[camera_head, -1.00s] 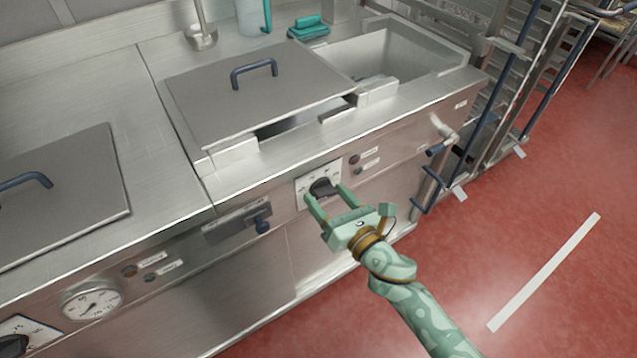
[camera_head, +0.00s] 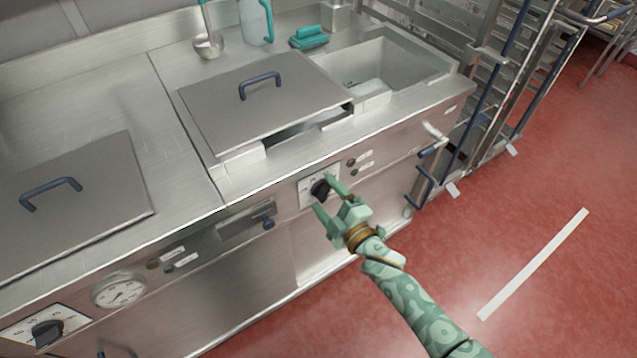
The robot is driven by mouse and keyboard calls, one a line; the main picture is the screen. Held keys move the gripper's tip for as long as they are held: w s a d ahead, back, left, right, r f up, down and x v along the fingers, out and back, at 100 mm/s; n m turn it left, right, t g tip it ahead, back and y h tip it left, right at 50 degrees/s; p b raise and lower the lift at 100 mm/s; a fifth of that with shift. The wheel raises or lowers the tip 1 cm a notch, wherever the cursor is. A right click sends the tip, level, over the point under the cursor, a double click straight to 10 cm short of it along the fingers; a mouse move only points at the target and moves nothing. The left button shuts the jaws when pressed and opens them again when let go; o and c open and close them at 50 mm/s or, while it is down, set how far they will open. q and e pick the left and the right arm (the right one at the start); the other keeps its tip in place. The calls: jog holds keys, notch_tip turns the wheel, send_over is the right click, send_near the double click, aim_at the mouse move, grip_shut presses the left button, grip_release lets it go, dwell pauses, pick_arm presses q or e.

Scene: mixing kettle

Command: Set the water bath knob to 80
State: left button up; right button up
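A black knob (camera_head: 320,189) sits on a white dial plate (camera_head: 305,194) on the steel front panel, below the lidded basin. The dial's markings are too small to read. My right gripper (camera_head: 322,192) is at this knob, with its two green fingers apart, one at the knob's upper right and one at its lower left. The fingers look open, with no clear grip on the knob. Another black knob (camera_head: 47,332) on a white dial plate shows at the lower left. My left gripper is not in view.
A round gauge (camera_head: 119,291) and small labelled lights are on the panel to the left. A valve handle (camera_head: 430,150) and a rack (camera_head: 490,95) stand at the right. The red floor in front is clear.

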jog(key=p+v, duration=0.3)
jog(key=v, duration=0.4)
dwell(0.6)
